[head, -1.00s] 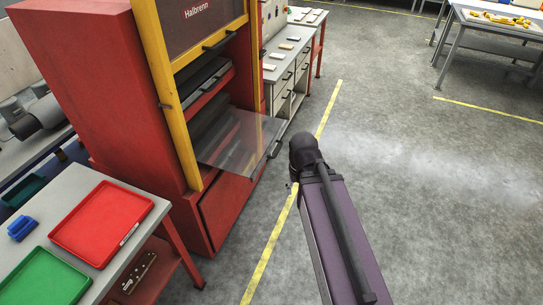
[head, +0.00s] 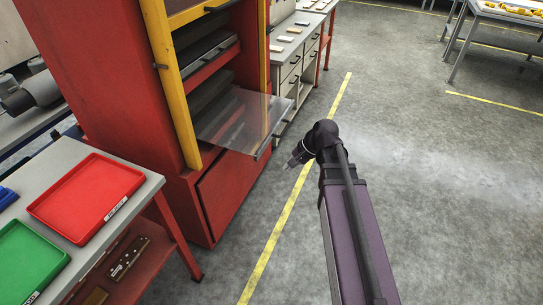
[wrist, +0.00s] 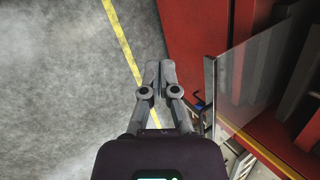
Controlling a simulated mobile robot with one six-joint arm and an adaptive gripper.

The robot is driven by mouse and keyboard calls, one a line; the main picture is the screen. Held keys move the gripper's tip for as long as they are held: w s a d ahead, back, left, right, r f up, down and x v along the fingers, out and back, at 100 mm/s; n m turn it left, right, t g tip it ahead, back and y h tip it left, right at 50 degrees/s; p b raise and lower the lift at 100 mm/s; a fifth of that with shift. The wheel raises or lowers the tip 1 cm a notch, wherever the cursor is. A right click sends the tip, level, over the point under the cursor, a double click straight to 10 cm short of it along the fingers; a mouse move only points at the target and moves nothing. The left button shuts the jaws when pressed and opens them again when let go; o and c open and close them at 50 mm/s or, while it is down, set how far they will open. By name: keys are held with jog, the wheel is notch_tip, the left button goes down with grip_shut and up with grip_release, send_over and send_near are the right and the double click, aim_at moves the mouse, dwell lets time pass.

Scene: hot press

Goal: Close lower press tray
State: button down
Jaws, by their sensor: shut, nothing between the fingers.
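The red press (head: 110,75) with a yellow frame stands at the left. A clear panel (head: 232,118) sticks out from its lower opening, with a dark handle (head: 264,146) along its outer edge. It also shows at the right in the wrist view (wrist: 262,85). Dark plates lie inside the lower opening; whether the panel belongs to the lower tray I cannot tell. My gripper (head: 289,164) is shut and empty, to the right of the panel's outer edge and apart from it. In the wrist view my gripper (wrist: 160,68) points over the floor beside the panel.
A table with a red tray (head: 130,176) and a green tray (head: 40,255) stands at the front left. A drawer cabinet (head: 296,72) stands beyond the press. A yellow floor line (head: 289,210) runs past the press.

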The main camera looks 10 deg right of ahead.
aim_at(267, 145)
jog(key=w+d+f+m+t+y+b, duration=0.3)
jog(key=w+f+m+b, duration=0.3)
jog(key=b, duration=0.7)
jog(key=w+d+f+m+t+y+b, duration=0.4)
jog(key=w+d+f+m+y+b, duration=0.2)
jog(key=w+m+b, duration=0.4)
jog(key=b, duration=0.4)
jog(key=shift+w+f, duration=0.2)
jog(key=shift+w, duration=0.15)
jog(key=shift+a, duration=0.1)
jog(key=x, duration=1.4)
jog(key=shift+r, duration=0.3)
jog(key=shift+w, duration=0.25)
